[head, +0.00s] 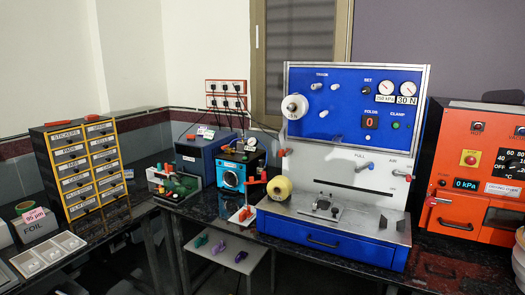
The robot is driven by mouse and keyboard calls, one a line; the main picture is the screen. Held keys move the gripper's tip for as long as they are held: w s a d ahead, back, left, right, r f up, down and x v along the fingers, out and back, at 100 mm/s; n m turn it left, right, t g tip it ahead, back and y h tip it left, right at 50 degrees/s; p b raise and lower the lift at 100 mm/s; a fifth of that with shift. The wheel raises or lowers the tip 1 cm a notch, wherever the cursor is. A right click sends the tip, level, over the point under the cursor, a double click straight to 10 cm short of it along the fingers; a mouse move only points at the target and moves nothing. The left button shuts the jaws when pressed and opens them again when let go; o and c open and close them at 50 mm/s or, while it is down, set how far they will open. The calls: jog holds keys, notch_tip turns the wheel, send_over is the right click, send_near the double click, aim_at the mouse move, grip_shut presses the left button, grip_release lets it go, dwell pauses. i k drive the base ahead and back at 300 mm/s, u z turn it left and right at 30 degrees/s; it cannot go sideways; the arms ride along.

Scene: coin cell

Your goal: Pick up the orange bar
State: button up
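My gripper is not in view.
A black table carries both machines, a yellow roll (279,187) and a small blue device (231,175). A low white shelf (222,271) holds green and purple pieces. A labelled drawer cabinet (75,165) and a white tray (48,254) stand at left.

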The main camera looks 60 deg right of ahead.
aim_at(281, 153)
jog(key=z, duration=0.05)
jog(key=i, duration=1.65)
jog(key=z, duration=0.8)
jog(key=i, duration=0.85)
jog(key=z, duration=0.85)
